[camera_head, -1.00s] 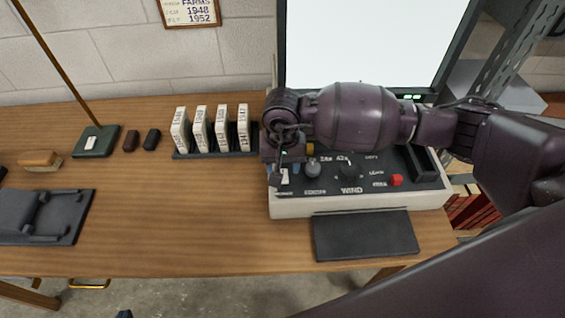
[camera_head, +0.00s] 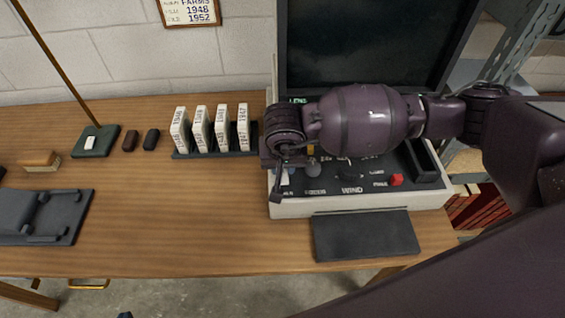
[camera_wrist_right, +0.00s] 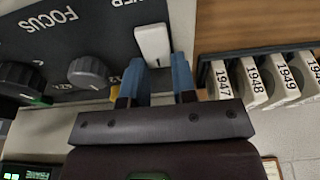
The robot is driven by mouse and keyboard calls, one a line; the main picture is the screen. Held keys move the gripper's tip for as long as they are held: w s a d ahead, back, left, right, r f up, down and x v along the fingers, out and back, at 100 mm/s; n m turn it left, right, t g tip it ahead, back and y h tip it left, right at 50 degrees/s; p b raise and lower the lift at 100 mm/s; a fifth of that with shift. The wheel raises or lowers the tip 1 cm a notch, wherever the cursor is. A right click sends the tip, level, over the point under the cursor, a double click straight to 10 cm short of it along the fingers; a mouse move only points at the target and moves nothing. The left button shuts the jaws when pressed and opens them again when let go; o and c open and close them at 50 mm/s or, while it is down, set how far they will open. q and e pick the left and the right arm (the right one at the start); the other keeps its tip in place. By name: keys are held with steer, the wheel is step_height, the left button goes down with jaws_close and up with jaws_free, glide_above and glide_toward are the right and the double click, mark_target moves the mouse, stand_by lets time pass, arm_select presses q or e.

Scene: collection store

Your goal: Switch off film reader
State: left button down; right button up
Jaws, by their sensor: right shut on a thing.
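The film reader has a white base (camera_head: 340,207) with a dark control panel, and its large screen (camera_head: 375,45) is dark. In the right wrist view a white rocker switch (camera_wrist_right: 152,44) sits on the panel beside partly visible lettering ending in "ER". My right gripper (camera_wrist_right: 158,72) is at this switch, its two blue fingers on either side of the switch's near end, shut on it. In the head view my right arm and wrist cover the panel's left part and most of the switch. My left gripper is not in view.
A red button (camera_head: 396,180) and several knobs are on the panel. A dark pad (camera_head: 365,236) lies in front of the reader. A rack of white film boxes (camera_head: 200,130) stands left of it, close to my right gripper. The table's middle front (camera_head: 210,215) is clear.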

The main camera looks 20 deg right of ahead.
mark_target(284, 182)
steer(key=shift+t, duration=0.4)
steer(key=o, duration=0.9)
steer(key=shift+s, duration=0.1)
steer(key=shift+r, duration=0.1)
steer(key=p+v, duration=0.1)
steer(key=v, duration=0.9)
steer(key=shift+s+a+r, duration=0.1)
steer(key=shift+r, duration=0.25)
